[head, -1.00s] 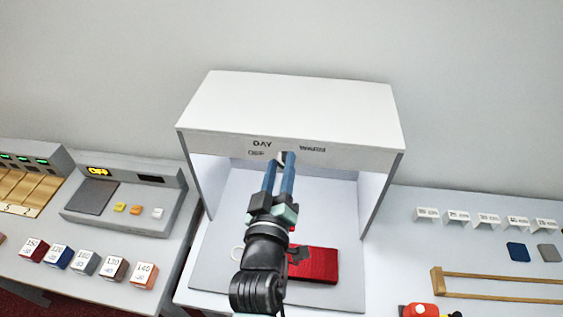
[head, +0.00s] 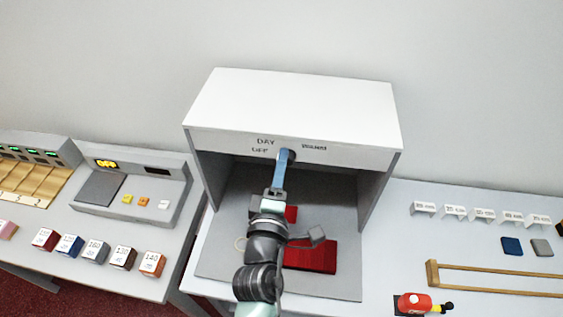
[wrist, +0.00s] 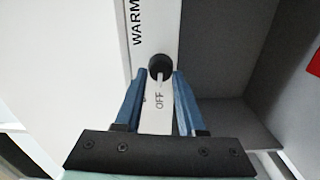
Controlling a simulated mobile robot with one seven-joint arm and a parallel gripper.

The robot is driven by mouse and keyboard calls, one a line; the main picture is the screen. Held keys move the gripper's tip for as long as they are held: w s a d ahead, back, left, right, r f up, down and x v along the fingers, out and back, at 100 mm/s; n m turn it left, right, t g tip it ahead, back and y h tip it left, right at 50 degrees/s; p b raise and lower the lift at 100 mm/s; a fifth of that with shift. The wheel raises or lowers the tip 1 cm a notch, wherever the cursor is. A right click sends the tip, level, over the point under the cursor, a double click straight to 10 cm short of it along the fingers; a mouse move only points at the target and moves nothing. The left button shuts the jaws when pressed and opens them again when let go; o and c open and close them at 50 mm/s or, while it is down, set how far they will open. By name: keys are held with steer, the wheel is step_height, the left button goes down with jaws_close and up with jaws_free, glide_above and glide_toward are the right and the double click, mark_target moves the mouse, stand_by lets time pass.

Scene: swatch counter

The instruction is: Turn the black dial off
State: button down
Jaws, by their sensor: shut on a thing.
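The black dial (wrist: 159,66) sits on the white front strip of the light booth (head: 293,100). In the wrist view its white pointer line points toward the printed OFF. The WARM label is on the other side of it. My gripper (head: 286,154) reaches up to the dial from below and in front. In the wrist view its blue fingers stand on either side of the dial, shut on it. In the head view the fingers mostly hide the dial. The booth's inside is dark.
Red swatches (head: 312,256) lie on the booth floor under my arm. A grey console (head: 130,205) and several numbered blocks stand at left. A wooden frame (head: 490,281) and a red bottle (head: 415,303) lie on the right counter.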

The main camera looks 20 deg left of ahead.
steer(key=shift+n, duration=0.6)
steer(key=c, duration=0.5)
jaws_free()
steer(key=shift+s, duration=0.1)
steer(key=b+v, duration=0.3)
steer(key=v, duration=0.9)
steer(key=shift+s+d+b, duration=0.15)
steer(key=shift+s+b, duration=0.15)
steer(key=shift+s, duration=0.1)
